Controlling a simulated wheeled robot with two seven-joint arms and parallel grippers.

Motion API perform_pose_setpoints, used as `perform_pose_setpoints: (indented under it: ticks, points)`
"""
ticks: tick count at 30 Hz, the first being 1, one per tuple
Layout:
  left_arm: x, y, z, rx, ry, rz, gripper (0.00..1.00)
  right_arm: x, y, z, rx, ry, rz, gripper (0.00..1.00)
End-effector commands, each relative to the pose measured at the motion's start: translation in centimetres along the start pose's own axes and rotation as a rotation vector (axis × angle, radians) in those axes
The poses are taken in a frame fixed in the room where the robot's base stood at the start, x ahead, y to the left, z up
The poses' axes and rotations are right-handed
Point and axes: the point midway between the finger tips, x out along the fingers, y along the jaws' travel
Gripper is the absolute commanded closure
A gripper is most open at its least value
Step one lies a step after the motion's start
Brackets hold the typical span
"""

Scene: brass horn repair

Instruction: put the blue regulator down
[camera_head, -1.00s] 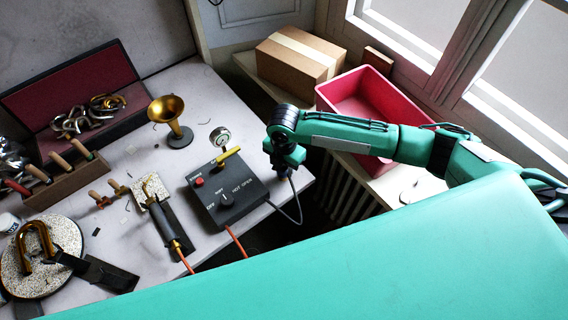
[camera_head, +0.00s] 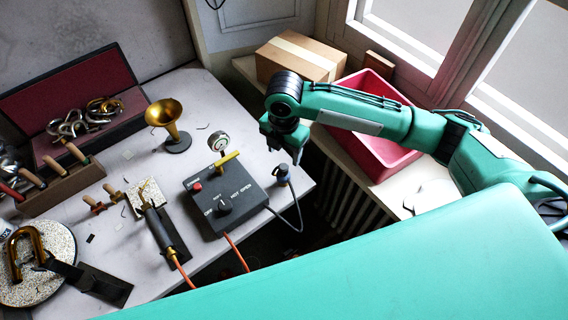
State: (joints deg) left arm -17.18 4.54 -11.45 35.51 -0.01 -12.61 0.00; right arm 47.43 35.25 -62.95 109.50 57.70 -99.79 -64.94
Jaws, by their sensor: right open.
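The blue regulator (camera_head: 283,173) stands upright on the grey workbench (camera_head: 226,107), near its right edge. A dark hose runs from it to the black control box (camera_head: 226,200) on its left. My right gripper (camera_head: 284,151) is open and empty, a little above the regulator and apart from it. My left gripper is not in view.
A round gauge (camera_head: 220,142) and a yellow lever are at the control box's back edge. A brass horn bell (camera_head: 169,120) stands farther back. A red bin (camera_head: 384,155) and a cardboard box (camera_head: 300,58) lie beyond the bench, across a gap with a radiator.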

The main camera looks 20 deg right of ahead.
Motion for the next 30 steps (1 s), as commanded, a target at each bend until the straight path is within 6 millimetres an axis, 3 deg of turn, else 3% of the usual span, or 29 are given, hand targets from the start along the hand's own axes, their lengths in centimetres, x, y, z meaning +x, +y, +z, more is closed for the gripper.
perform_pose_setpoints:
  ticks: [4,10,25,30]
  points:
    - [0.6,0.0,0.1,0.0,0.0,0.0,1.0,-1.8,0.1,0.0,0.0,0.0,0.002,0.42]
    - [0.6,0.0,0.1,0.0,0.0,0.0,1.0,-2.6,0.0,0.0,0.0,0.001,-0.001,0.42]
    - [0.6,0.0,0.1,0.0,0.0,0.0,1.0,-2.4,0.0,-0.2,0.004,0.004,0.002,0.42]
    - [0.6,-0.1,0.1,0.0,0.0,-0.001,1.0,-1.2,-0.1,-2.5,0.063,0.038,0.044,0.42]
